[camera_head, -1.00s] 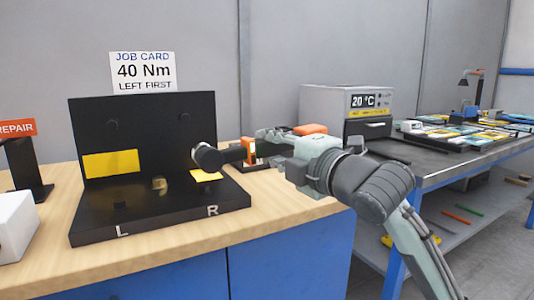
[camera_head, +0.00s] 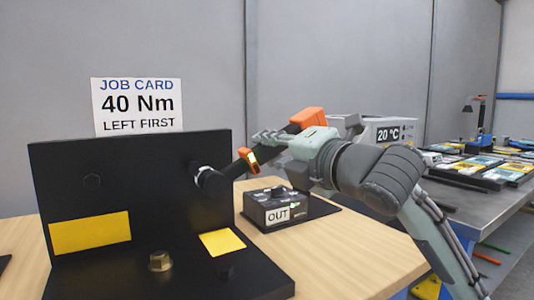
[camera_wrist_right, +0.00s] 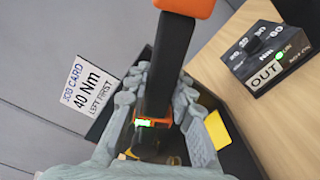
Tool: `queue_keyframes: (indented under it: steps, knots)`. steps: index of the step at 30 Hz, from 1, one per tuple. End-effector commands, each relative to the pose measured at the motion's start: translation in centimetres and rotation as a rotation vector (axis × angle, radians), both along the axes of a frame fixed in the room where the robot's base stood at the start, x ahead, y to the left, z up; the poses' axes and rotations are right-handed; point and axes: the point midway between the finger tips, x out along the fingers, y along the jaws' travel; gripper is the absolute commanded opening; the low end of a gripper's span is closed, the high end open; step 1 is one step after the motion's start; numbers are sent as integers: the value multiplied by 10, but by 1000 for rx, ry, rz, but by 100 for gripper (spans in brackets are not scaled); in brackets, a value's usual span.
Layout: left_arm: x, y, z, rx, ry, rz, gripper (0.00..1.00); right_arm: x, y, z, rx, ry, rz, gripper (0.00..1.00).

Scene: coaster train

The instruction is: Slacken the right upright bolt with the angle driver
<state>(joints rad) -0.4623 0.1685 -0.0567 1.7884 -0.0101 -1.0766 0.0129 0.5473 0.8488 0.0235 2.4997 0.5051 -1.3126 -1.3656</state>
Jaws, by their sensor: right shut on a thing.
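The angle driver (camera_head: 248,160) has a black body, an orange collar with a small green light, and an orange end block. My right gripper (camera_head: 275,140) is shut around its body; the wrist view also shows the driver (camera_wrist_right: 172,65) between the fingers. Its round black head (camera_head: 210,182) is at the right side of the black upright plate (camera_head: 135,165), with a silver ring showing against the plate. The head hides the right upright bolt; I cannot tell whether it is seated. The left upright bolt (camera_head: 91,182) is a dark round shape. My left gripper is out of view.
A brass bolt (camera_head: 160,261) and a dark bolt (camera_head: 227,271) stand on the fixture base. A control box (camera_head: 278,208) labelled OUT sits on the wooden bench right of the fixture. The job card (camera_head: 137,105) reads 40 Nm, left first. Bench front right is clear.

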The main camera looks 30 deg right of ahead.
Motion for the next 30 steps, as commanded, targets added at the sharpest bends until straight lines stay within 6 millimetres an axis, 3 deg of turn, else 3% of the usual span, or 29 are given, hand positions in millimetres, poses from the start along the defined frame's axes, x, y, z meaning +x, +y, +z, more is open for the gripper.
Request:
queue_keyframes:
  steps: [13, 30]
  knots:
    - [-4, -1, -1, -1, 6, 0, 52, 39, 1, 4, 7, -10, 1, 0]
    - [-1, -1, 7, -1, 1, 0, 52, 40, 1, 5, 3, -12, 0, 0]
